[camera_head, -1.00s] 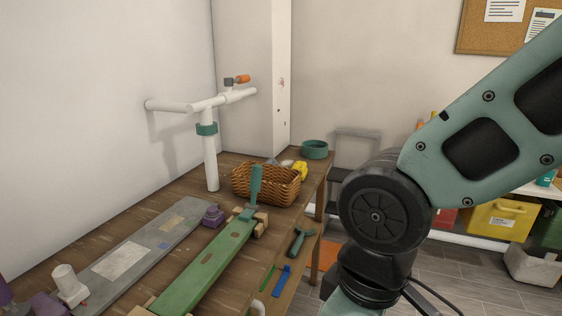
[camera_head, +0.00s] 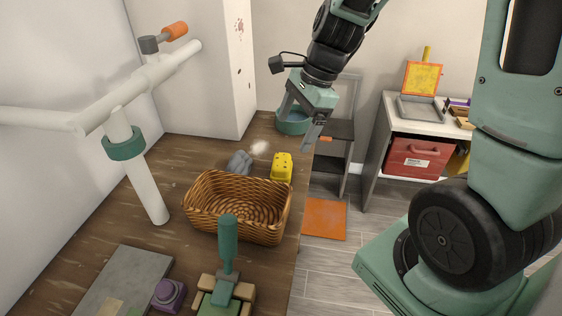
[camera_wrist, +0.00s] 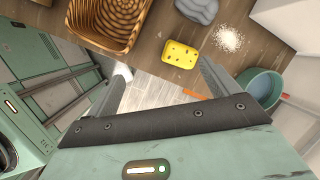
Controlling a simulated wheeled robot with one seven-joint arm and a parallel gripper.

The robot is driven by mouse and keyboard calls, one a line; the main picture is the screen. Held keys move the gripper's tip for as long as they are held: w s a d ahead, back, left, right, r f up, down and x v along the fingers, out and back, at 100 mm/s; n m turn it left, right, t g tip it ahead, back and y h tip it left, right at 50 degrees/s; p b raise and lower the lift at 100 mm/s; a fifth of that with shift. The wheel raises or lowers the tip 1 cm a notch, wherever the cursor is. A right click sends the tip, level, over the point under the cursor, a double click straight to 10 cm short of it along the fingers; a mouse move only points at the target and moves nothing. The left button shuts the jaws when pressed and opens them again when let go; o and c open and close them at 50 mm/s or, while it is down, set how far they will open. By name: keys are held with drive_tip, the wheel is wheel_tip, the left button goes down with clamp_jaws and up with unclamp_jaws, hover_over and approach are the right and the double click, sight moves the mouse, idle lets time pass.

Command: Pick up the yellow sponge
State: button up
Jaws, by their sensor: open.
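The yellow sponge (camera_head: 281,167) with dark holes lies on the wooden bench near its edge, just behind the wicker basket. It also shows in the wrist view (camera_wrist: 180,54), flat on the wood and fully visible. My gripper (camera_head: 307,134) is in the air above the bench edge, to the right of the sponge and above it. Its jaws are open and empty. In the wrist view the fingertips (camera_wrist: 163,72) stand wide apart, with the sponge showing beyond them, nearer the right finger.
The wicker basket (camera_head: 202,204) stands beside the sponge. A grey lump (camera_head: 239,162) and white crumbs (camera_head: 259,147) lie to its left. A teal bowl (camera_head: 285,127) stands behind. A grey step stool (camera_head: 331,158) and floor lie past the bench edge.

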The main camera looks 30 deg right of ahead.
drive_tip(key=w+d+m, duration=0.2)
drive_tip(key=d+m, duration=0.4)
drive_tip(key=t, duration=0.1)
approach(282, 160)
drive_tip(key=shift+m, duration=0.3)
drive_tip(key=x, duration=0.5)
drive_tip(key=shift+w+d+b, duration=0.25)
drive_tip(key=shift+d+b, duration=0.05)
drive_tip(key=shift+b, duration=0.1)
drive_tip(key=x, duration=0.4)
drive_tip(key=shift+s+a+f+b, duration=0.25)
drive_tip(key=shift+a+b, duration=0.05)
drive_tip(key=shift+w+a+f, duration=0.15)
drive_tip(key=shift+w+f, duration=0.1)
drive_tip(key=shift+f, duration=0.3)
drive_tip(key=shift+c, duration=0.4)
drive_tip(key=c, duration=1)
